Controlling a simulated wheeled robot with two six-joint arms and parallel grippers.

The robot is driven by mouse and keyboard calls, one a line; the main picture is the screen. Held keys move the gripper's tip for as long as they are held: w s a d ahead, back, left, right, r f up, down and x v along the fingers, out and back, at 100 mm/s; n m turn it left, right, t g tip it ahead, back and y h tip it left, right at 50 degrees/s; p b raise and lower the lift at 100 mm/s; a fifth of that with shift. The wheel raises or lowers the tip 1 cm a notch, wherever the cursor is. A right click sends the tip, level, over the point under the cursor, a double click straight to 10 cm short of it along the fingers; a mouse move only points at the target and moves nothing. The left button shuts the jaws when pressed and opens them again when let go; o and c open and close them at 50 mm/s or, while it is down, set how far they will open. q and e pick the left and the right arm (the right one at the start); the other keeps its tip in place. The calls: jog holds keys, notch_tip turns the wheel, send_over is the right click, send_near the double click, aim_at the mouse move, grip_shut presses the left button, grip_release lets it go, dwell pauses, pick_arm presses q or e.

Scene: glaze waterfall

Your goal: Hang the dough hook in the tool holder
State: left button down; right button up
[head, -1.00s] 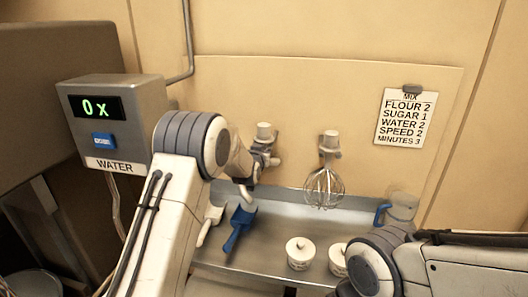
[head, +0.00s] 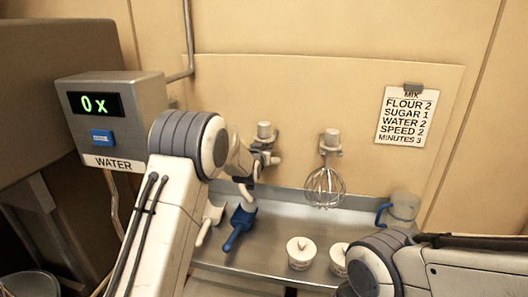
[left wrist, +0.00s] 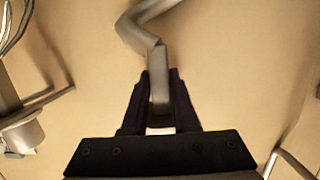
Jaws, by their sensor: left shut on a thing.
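My left gripper (left wrist: 160,105) is shut on the dough hook (left wrist: 147,38), a grey bent rod, in the left wrist view. Its bent end runs up out of that picture. In the head view the left wrist is in front of the wall, close to the left tool holder (head: 264,131). A pale curved piece, apparently the hook's end (head: 247,194), shows below the wrist. Whether the hook touches the holder cannot be told. The right tool holder (head: 331,138) carries a whisk (head: 325,187). My right arm is at the lower right; its gripper is out of view.
A metal tray shelf (head: 292,222) runs below the holders. A water box (head: 110,120) stands at left.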

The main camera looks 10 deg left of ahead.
pick_arm(q)
jog(key=shift+w+d+r, duration=0.15)
jog(key=shift+w+r, duration=0.05)
jog(key=shift+r, duration=0.9)
jog(key=c, duration=0.6)
grip_release()
jog(key=shift+f, duration=0.2)
jog(key=shift+s, duration=0.35)
jog(key=f+b+v, duration=0.2)
jog(key=b+v, duration=0.2)
jog(key=v, duration=0.5)
jog(key=s+d+f+m+g+h, duration=0.2)
jog(key=s+d+f+g, duration=0.15)
jog(key=s+d, duration=0.45)
jog(key=s+d+f+m+g+h, duration=0.1)
jog(key=s+d+f+g, duration=0.25)
jog(key=s+d, duration=0.45)
jog(key=s+a+f+m+g+y, duration=0.1)
jog(key=s+g, duration=0.3)
jog(key=s, duration=1.1)
jog(key=s+a+f+m+g+y, duration=0.1)
jog(key=s+a+f+m+g, duration=0.1)
jog(key=s, duration=1.3)
jog(key=f+m+g, duration=0.1)
jog(key=g, duration=0.1)
jog(key=shift+a+f+g+b, duration=0.2)
jog(key=shift+g+b, duration=0.1)
